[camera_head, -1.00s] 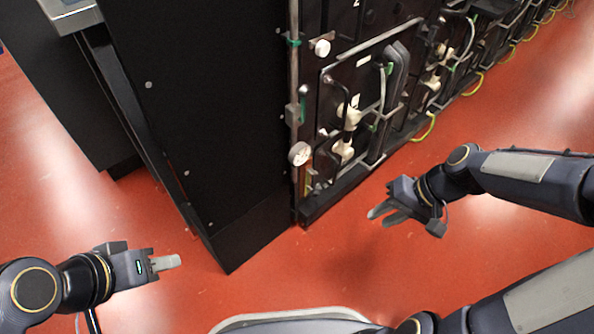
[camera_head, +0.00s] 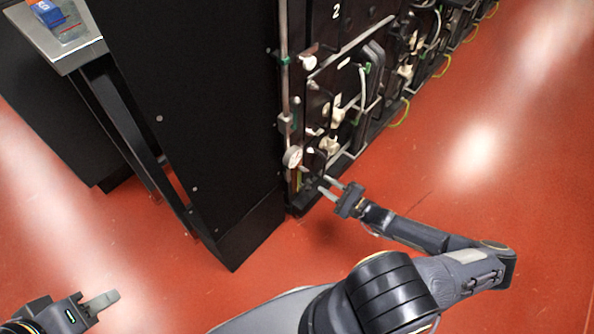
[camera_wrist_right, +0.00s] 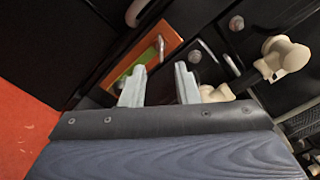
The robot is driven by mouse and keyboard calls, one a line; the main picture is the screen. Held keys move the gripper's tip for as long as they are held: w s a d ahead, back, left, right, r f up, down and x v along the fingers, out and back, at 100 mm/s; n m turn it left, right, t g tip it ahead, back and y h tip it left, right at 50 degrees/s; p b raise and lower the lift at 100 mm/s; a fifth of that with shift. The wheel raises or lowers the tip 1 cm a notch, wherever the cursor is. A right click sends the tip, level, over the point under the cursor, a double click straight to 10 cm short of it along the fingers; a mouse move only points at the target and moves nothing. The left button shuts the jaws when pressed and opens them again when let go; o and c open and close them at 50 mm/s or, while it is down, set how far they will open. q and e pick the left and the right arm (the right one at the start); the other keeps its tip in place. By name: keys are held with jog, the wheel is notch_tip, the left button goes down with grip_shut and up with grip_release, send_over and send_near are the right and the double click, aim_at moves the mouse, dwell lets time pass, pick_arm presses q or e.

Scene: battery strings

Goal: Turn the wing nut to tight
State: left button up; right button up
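No wing nut can be made out for certain in either view. Cream-coloured fittings (camera_head: 331,145) sit low on the front of the black cabinet (camera_head: 190,120); in the right wrist view one T-shaped cream fitting (camera_wrist_right: 283,57) is at the right and another (camera_wrist_right: 216,94) is just right of the fingers. My right gripper (camera_head: 323,182) is open and empty, its fingers pointing at the lower cabinet front; in the wrist view its two fingertips (camera_wrist_right: 158,82) stand apart before an orange-framed plate (camera_wrist_right: 150,58). My left gripper (camera_head: 112,297) is low at the left over the floor; its finger gap is not visible.
A round white gauge (camera_head: 292,157) is at the cabinet's front edge, beside a vertical pipe (camera_head: 284,90). A grey stand (camera_head: 75,52) with a blue item (camera_head: 47,13) is at the upper left. Red floor (camera_head: 480,170) is open to the right.

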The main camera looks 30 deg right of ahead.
aim_at(304, 170)
jog(key=b+x, duration=0.2)
jog(key=x, duration=0.5)
jog(key=shift+w+f, duration=0.15)
jog(key=shift+w, duration=0.25)
grip_shut()
